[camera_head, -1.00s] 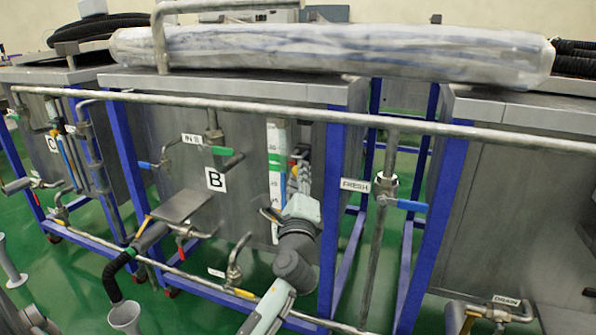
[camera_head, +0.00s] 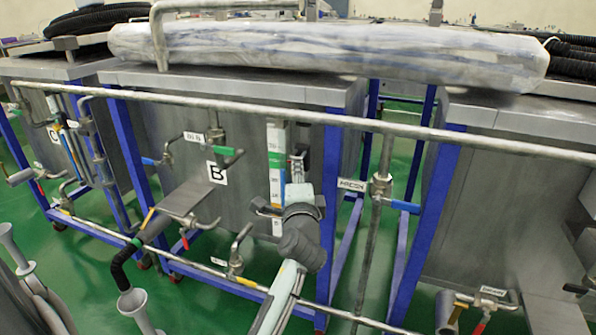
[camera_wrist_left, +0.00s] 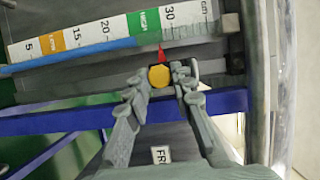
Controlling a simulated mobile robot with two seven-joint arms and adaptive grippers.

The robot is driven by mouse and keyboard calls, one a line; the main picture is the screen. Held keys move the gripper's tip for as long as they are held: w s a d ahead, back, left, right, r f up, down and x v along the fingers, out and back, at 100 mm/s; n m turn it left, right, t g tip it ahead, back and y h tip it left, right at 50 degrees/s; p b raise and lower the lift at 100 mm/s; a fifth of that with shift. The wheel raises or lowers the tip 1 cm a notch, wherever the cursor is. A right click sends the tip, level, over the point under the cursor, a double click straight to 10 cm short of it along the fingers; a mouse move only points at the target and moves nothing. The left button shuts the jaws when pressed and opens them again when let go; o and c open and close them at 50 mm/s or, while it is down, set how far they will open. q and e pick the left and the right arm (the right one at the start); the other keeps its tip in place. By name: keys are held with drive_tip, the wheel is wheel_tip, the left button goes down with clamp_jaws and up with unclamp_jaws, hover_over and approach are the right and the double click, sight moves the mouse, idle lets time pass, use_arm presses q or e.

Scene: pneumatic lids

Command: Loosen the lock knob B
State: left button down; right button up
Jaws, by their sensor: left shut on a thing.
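The lock knob on tank B is a yellow round knob (camera_wrist_left: 158,75) with a red pointer, beside a level scale (camera_wrist_left: 110,37) in the left wrist view. My left gripper (camera_wrist_left: 162,80) has one finger on each side of it and is shut on it. In the head view my left gripper (camera_head: 298,162) is at the front of tank B (camera_head: 255,165), just right of the upright scale (camera_head: 276,160). My wrist hides the knob there. The B label (camera_head: 216,173) is to the left. My right gripper is not in view.
A horizontal pipe (camera_head: 290,120) crosses in front of the tanks above my arm. A blue frame post (camera_head: 330,190) and a valve pipe with a blue handle (camera_head: 405,207) stand to the right. Green floor shows below.

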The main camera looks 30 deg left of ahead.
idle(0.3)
use_arm(q)
drive_tip(key=c, duration=1.3)
unclamp_jaws()
